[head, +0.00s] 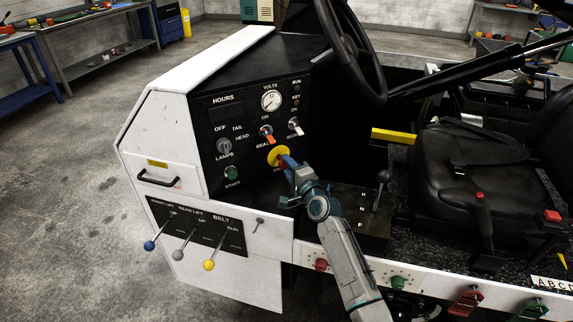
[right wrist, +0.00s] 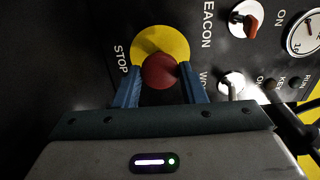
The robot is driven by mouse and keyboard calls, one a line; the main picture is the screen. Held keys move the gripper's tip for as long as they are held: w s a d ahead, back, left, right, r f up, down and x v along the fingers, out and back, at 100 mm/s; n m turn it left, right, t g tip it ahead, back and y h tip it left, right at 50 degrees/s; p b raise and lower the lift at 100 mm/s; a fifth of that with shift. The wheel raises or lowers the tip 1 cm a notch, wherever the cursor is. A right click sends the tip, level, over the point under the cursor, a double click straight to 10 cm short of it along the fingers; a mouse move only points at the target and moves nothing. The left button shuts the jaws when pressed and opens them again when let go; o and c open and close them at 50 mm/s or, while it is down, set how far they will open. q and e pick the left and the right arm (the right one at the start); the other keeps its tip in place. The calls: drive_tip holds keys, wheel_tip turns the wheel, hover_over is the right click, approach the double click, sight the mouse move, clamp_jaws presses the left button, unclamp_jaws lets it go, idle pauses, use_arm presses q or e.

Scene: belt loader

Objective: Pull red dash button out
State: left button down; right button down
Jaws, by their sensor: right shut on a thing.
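The red dash button (right wrist: 160,71) is a round red knob on a yellow disc (right wrist: 160,42) beside the STOP label, on the black dash panel. In the head view the yellow disc (head: 278,155) shows at the lower right of the panel, with the button mostly hidden by my gripper. My right gripper (head: 285,162) reaches it from the front. In the right wrist view its blue fingers (right wrist: 158,82) stand on both sides of the red knob, shut on it. My left gripper is not in view.
The dash also carries a green START button (head: 232,172), a lamps knob (head: 223,146), an orange-tipped beacon switch (head: 267,135), a work switch (head: 295,126) and a volt gauge (head: 271,101). The steering wheel (head: 372,75) is above right. Belt levers (head: 209,264) stand at lower left.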

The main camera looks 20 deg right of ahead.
drive_tip(key=shift+s+f, duration=0.2)
drive_tip(key=c, duration=0.9)
unclamp_jaws()
drive_tip(key=shift+d, duration=0.1)
drive_tip(key=shift+s+r, duration=0.15)
drive_tip(key=shift+r, duration=0.05)
drive_tip(key=s, duration=0.3)
drive_tip(key=s+d, duration=0.1)
drive_tip(key=s, duration=0.3)
drive_tip(key=s+d, duration=0.1)
drive_tip(key=s, duration=0.2)
drive_tip(key=shift+s, duration=0.35)
